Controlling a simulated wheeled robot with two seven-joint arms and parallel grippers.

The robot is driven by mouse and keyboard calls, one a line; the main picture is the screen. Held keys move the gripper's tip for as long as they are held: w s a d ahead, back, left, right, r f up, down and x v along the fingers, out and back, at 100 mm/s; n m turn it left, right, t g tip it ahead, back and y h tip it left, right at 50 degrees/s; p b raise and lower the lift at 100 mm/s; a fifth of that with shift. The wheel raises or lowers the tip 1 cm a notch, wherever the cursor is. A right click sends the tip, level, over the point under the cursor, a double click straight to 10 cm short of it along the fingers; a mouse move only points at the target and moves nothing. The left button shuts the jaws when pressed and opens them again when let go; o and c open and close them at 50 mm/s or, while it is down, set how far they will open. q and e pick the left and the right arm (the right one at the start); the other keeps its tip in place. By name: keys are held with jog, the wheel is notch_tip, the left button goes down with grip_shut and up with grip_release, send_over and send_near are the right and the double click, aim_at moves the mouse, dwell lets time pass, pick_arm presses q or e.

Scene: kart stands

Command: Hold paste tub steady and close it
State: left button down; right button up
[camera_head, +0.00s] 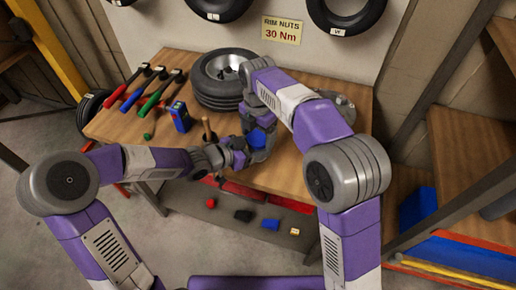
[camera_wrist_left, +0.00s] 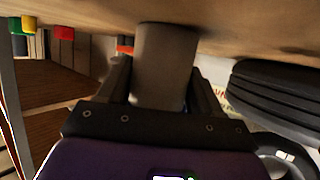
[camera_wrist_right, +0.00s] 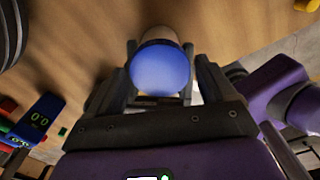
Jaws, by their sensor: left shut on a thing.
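The paste tub (camera_wrist_left: 165,65) is a pale grey-cream cylinder between the fingers of my left gripper (camera_wrist_left: 163,85), which is shut on it. In the head view my left gripper (camera_head: 238,147) is near the front of the workbench. A round blue lid (camera_wrist_right: 160,70) covers the tub's end in the right wrist view, with a cream strip of tub behind it; I cannot tell how firmly it is seated. The blue also shows in the head view (camera_head: 258,137). My right gripper (camera_wrist_right: 160,88) is open, its fingers on either side of the lid. The grippers hide much of the tub.
Small items lie on the lower shelf.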

jog(key=c, duration=0.9)
jog(key=shift+m, duration=1.6)
jog(key=o, duration=1.2)
jog(key=shift+r, duration=2.3)
jog(key=shift+c, duration=0.5)
